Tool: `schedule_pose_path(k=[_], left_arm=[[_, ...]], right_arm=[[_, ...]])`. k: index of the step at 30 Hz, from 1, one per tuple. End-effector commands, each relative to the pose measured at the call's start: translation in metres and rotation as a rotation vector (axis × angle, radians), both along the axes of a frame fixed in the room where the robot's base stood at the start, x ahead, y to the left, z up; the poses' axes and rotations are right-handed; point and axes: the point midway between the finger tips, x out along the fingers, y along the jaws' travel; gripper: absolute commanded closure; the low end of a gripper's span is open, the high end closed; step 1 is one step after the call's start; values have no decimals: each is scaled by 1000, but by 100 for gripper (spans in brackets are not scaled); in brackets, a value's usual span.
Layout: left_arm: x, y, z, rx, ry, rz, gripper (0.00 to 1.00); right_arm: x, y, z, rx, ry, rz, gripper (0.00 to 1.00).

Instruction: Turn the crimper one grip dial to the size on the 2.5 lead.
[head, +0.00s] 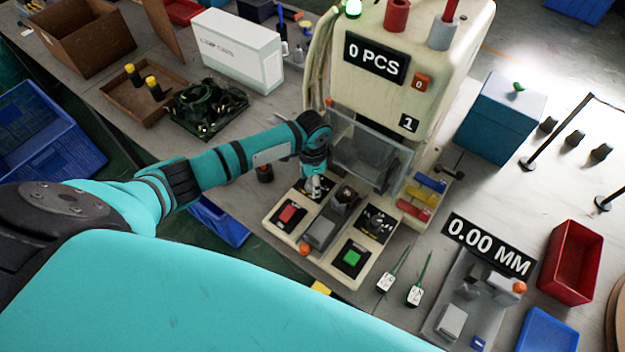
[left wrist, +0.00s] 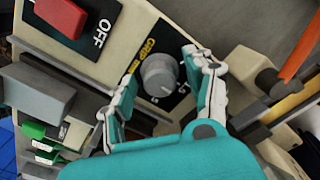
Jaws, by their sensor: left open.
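Crimper one is the cream machine (head: 360,95) marked "1". Its grip dial (left wrist: 158,75) is a grey round knob on a black plate with yellow "GRIP" lettering; its exact setting is hard to read. My left gripper (left wrist: 160,67) is open, with one finger on each side of the knob, and holds nothing. In the head view my left gripper (head: 314,185) reaches down over the rear left of the crimper's base and mostly hides the dial. Two leads with white tags, a left one (head: 386,282) and a right one (head: 415,295), lie on the bench; their print is too small to read.
A red switch (head: 288,213) marked OFF sits beside the dial. A clear guard (head: 368,152) stands close behind my gripper. A green button (head: 352,257) and another black dial plate (head: 376,222) are on the base. A gauge reading 0.00 MM (head: 488,246) stands to the right.

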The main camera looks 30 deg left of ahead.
Motion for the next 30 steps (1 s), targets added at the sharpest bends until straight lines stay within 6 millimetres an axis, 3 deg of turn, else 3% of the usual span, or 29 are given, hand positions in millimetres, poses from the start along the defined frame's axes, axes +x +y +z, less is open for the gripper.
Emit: schedule_pose_path(k=[2,15,30], left_arm=[[0,0,0,0,0,0,46],[0,0,1,0,0,1,100],[0,0,2,0,1,-144,100]], right_arm=[[-3,0,0,0,4,0,46],[-4,1,0,2,7,-1,46],[-3,3,6,3,5,-3,46]])
